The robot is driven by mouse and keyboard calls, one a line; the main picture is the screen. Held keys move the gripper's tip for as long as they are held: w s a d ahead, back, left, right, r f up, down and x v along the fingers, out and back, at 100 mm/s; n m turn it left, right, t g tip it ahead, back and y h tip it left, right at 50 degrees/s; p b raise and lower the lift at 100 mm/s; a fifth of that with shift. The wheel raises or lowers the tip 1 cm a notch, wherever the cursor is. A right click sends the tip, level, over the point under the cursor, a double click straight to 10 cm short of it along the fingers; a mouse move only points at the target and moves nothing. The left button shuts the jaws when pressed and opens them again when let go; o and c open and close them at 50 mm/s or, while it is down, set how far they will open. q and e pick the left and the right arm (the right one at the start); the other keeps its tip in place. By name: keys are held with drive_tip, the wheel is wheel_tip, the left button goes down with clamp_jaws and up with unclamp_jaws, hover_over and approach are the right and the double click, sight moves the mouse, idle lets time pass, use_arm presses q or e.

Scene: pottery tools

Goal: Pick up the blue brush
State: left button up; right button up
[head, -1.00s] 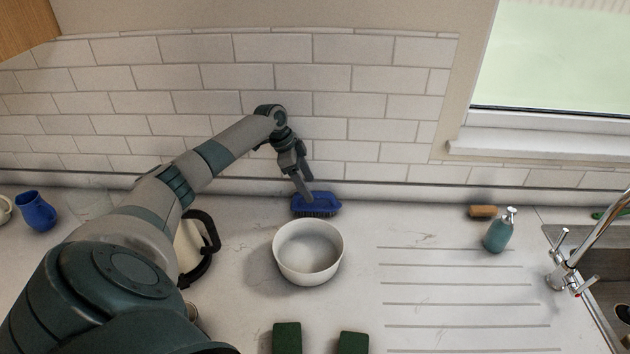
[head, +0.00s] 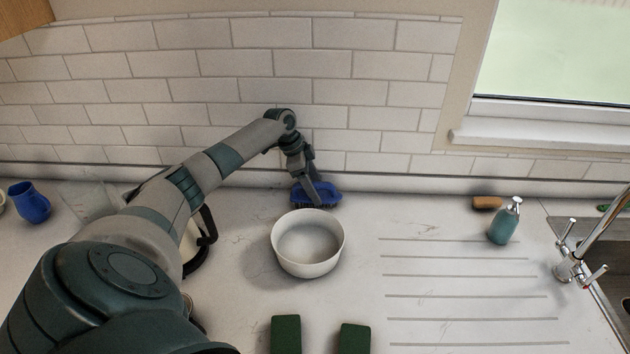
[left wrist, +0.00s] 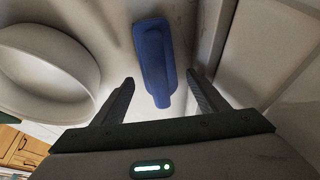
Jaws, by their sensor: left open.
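The blue brush (head: 327,190) lies on the counter by the tiled wall, just behind the white bowl. My left gripper (head: 314,200) is at the brush in the head view and covers part of it. In the left wrist view the blue brush (left wrist: 155,62) extends away from the gripper, with its narrow end between the two spread fingers of my left gripper (left wrist: 163,88). Gaps show between the brush and both fingers. My left gripper is open and holds nothing. My right gripper is not in view.
The white bowl (head: 308,243) stands close in front of the brush. Two dark green blocks (head: 286,335) show at the bottom edge. A teal soap bottle (head: 504,222), a tan sponge (head: 487,203) and the tap (head: 590,240) are at the right. A blue mug (head: 30,203) stands far left.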

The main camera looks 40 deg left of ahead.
sight(320, 195)
use_arm(q)
drive_tip(key=shift+b+x, duration=1.1)
drive_tip(key=shift+x, duration=0.9)
drive_tip(key=shift+r, duration=0.1)
drive_tip(key=shift+c, duration=0.7)
drive_tip(key=c, duration=0.5)
